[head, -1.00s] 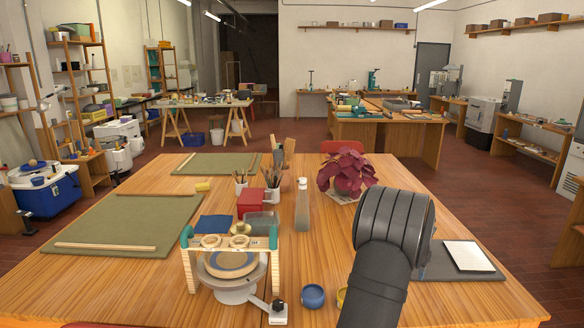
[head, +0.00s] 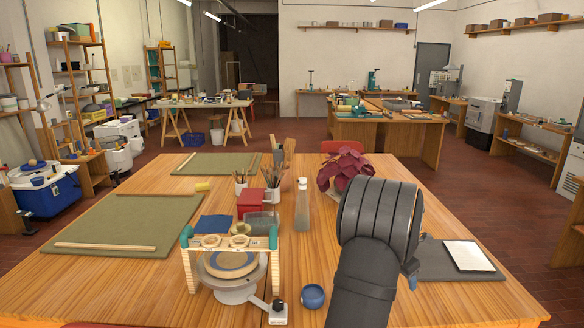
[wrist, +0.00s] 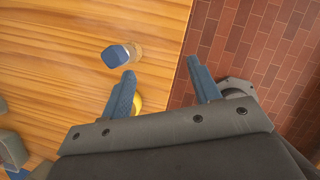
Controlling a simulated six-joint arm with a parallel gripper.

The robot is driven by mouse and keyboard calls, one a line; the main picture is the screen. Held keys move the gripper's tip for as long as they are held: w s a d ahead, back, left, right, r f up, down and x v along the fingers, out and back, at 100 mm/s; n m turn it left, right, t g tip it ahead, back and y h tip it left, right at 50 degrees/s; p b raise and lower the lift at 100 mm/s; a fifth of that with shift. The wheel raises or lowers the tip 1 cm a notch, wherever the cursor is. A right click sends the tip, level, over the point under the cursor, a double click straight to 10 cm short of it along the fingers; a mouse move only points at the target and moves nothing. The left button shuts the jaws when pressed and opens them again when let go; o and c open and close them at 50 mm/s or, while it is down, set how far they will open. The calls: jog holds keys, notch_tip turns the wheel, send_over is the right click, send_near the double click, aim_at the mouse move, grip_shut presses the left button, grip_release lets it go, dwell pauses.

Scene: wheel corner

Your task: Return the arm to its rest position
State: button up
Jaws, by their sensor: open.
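My gripper (wrist: 160,68) shows in the wrist view with its two blue-grey fingers spread wide apart. Nothing is held between them. Behind the gap are the wooden table's edge and the brick-red floor. In the head view my dark arm rises at the front right of the table (head: 125,275); its rounded wrist section hides most of the gripper. A small bluish part shows at its right side.
A blue bowl (head: 312,296) stands left of my arm. A wheel with a wooden bridge (head: 231,262) stands further left. A red-leaved plant (head: 344,166) and a bottle (head: 302,206) stand behind. A grey board (head: 440,263) lies right. A yellow round thing (wrist: 137,105) is partly hidden by a finger.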

jog(key=s+a+f+m+g, duration=0.1)
jog(key=a+f+m+g, duration=0.1)
jog(key=a+m, duration=0.4)
jog(key=s+a+f+m+g, duration=0.2)
jog(key=a+f+m, duration=0.2)
jog(key=a, duration=0.8)
jog(key=shift+a+m+g, duration=0.25)
jog(key=shift+m+g, duration=0.05)
jog(key=shift+m, duration=0.9)
jog(key=shift+s+r, duration=0.1)
jog(key=w+d+r+n+t, duration=0.1)
jog(key=d+r+n, duration=0.1)
jog(key=d+n, duration=0.2)
jog(key=w+d+r+n+t, duration=0.1)
jog(key=d+n, duration=0.3)
jog(key=d, duration=0.4)
jog(key=shift+w+d+r+n+t, duration=0.4)
jog(key=shift+w+t, duration=0.1)
jog(key=shift+t, duration=0.1)
jog(key=shift+a, duration=0.1)
